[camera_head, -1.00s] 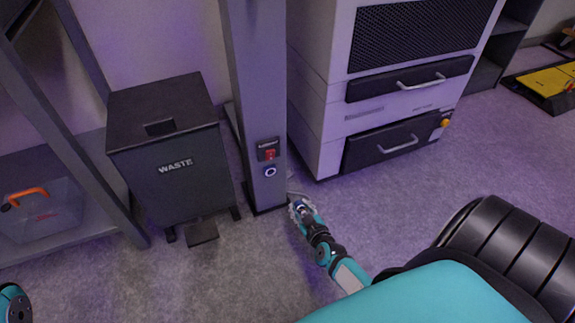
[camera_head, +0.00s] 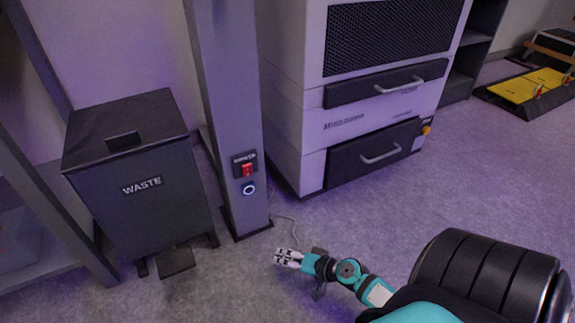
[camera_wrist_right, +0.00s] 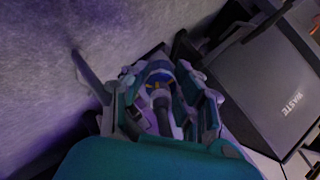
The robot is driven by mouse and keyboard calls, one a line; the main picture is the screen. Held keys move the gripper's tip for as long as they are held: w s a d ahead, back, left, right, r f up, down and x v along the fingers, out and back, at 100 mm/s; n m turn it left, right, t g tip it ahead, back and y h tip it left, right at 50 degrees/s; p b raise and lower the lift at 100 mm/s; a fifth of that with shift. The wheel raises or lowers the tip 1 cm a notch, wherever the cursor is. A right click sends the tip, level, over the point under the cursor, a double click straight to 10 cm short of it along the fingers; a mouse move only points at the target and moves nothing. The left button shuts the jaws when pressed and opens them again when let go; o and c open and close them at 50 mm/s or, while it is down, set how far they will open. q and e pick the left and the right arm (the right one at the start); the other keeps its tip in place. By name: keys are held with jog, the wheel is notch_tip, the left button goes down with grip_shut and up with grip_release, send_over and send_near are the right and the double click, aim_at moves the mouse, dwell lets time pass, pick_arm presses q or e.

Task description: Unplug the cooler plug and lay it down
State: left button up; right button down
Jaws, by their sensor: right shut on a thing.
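My right gripper (camera_head: 284,257) is low in front of the grey post, to the right of its foot, and apart from it. In the right wrist view its fingers (camera_wrist_right: 165,85) are shut around the cooler plug (camera_wrist_right: 158,76), which shows a blue ring and a dark body between them. In the head view the fingers largely hide the plug. A thin pale cable (camera_head: 291,228) runs on the floor behind the gripper. The round socket (camera_head: 249,188) on the post has a pale lit ring and nothing in it. I cannot tell whether the plug touches the floor. My left gripper is out of view.
A red switch (camera_head: 247,170) sits above the socket on the post (camera_head: 228,100). A dark waste bin (camera_head: 140,190) with a pedal stands left of the post. A large pale machine (camera_head: 315,130) with dark drawers stands right. The carpet (camera_head: 235,285) in front is clear.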

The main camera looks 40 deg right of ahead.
aim_at(288, 276)
jog(key=shift+f+b, duration=2.8)
jog(key=shift+f, duration=0.5)
jog(key=c, duration=1)
grip_release()
jog(key=shift+o, duration=0.2)
jog(key=shift+s, duration=0.15)
jog(key=v, duration=1.1)
jog(key=shift+s+d+r, duration=0.15)
jog(key=shift+s+r, duration=0.1)
jog(key=shift+r, duration=0.05)
